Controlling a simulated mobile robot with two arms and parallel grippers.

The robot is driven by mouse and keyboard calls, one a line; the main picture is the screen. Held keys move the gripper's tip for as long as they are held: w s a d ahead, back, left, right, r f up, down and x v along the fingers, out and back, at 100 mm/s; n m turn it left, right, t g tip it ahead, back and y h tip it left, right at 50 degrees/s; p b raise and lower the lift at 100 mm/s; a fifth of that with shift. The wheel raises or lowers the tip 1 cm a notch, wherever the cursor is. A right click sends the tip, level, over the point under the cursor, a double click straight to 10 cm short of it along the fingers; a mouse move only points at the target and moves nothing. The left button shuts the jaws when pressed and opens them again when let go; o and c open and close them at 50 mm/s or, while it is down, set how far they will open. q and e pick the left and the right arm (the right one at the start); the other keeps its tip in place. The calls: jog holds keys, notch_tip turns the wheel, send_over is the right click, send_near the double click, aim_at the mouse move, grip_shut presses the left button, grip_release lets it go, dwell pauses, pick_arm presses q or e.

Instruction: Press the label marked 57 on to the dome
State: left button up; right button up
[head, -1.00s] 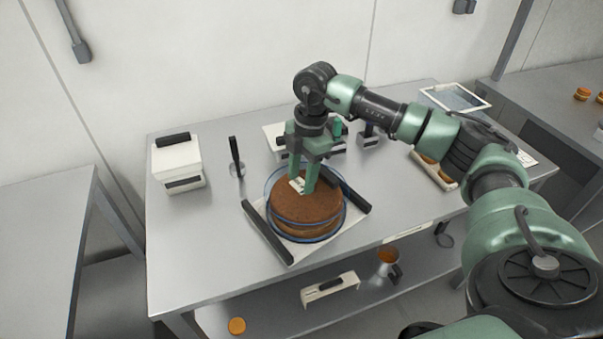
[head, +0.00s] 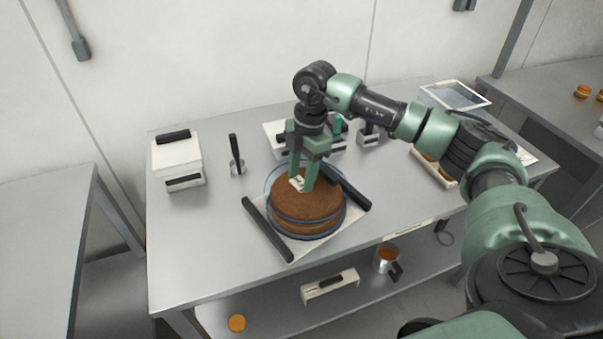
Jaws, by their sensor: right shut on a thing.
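A round brown layered cake (head: 306,206) sits under a clear dome with a blue rim (head: 282,233), on a white board with black handles (head: 268,229). My right gripper (head: 303,184) points down over the top of the dome. It is shut on a small white label (head: 296,183), which lies at or very near the dome's top between the fingertips. The marking on the label is too small to read, and I cannot tell whether it touches the dome. My left gripper is not in view.
White equipment (head: 272,130) stands behind the gripper, and a clear bin (head: 455,95) at the back right. The front left tabletop is clear.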

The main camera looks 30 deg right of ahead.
jog(key=shift+f, duration=0.45)
dwell(0.5)
jog(key=o, duration=1.4)
jog(key=shift+c, duration=0.2)
jog(key=shift+r+p, duration=2.6)
jog(key=shift+r, duration=0.95)
